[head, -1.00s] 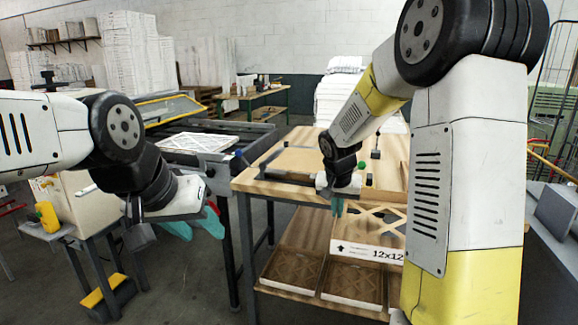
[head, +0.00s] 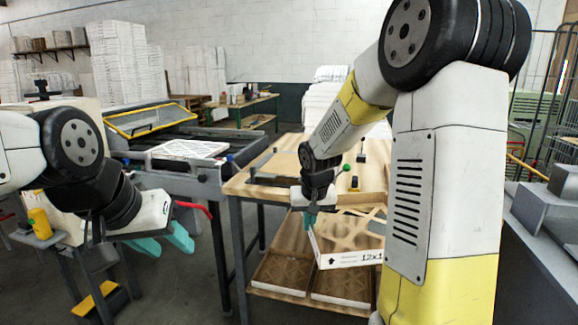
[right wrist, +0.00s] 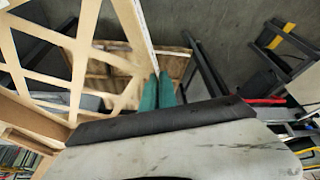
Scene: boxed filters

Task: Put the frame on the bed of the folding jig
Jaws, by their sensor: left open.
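A cardboard frame (head: 347,258) with a diagonal lattice, a white printed side and a "12x1…" label hangs tilted in front of the wooden bench. My right gripper (head: 310,221) is shut on its left edge. The right wrist view shows the teal fingers (right wrist: 157,92) closed together on the frame's wall, with the lattice (right wrist: 75,50) to their left. The folding jig (head: 268,180) appears to be the fixture with dark bars and a green knob on the benchtop, above and behind the frame; my arm partly hides it. My left gripper (head: 163,241) is open and empty at the left.
Two brown latticed frames (head: 283,277) lie on the bench's lower shelf. A dark conveyor (head: 140,155) with a white filter (head: 188,149) on it stands left of the bench. A yellow bottle (head: 40,222) stands on a small stand at far left. Open floor lies between.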

